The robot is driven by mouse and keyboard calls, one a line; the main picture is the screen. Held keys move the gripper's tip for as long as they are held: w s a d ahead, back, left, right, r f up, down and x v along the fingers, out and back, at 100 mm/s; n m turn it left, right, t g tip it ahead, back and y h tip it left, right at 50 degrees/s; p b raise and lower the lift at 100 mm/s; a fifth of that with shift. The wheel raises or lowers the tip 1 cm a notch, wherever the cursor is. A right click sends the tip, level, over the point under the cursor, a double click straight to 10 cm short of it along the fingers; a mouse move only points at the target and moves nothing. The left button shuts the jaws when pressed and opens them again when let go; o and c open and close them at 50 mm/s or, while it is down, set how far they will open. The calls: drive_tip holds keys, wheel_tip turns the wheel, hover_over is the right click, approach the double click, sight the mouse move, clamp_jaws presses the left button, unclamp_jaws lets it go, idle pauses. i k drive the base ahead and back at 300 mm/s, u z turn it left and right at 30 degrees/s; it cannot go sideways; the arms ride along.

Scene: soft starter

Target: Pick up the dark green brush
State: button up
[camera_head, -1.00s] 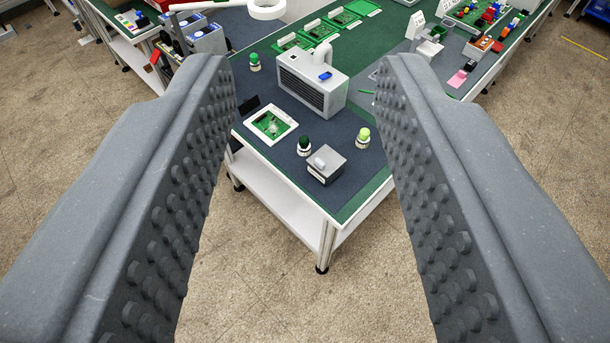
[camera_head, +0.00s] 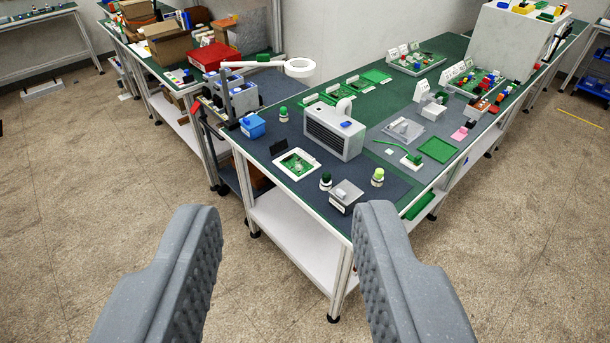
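A small item with a rounded dark green top and a white base (camera_head: 326,181) stands upright near the front edge of the table; it looks like the dark green brush. It is between a white-framed circuit board and a grey box. Similar round-topped items stand nearby: a light green one (camera_head: 377,177) to its right and a mid-green one (camera_head: 283,114) farther back. A green-handled tool with a white head (camera_head: 410,160) lies to the right. My gripper (camera_head: 290,235) is open and empty, its fingers wide apart, in front of and well short of the table.
The green-topped table (camera_head: 390,215) has a corner towards me. A grey vented box (camera_head: 335,132), a grey box (camera_head: 345,196) and the framed board (camera_head: 296,164) surround the brush. The floor in front is clear.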

sight(326, 183)
drive_tip(key=u, duration=0.2)
drive_tip(key=i, duration=1.8)
drive_tip(key=z, duration=0.65)
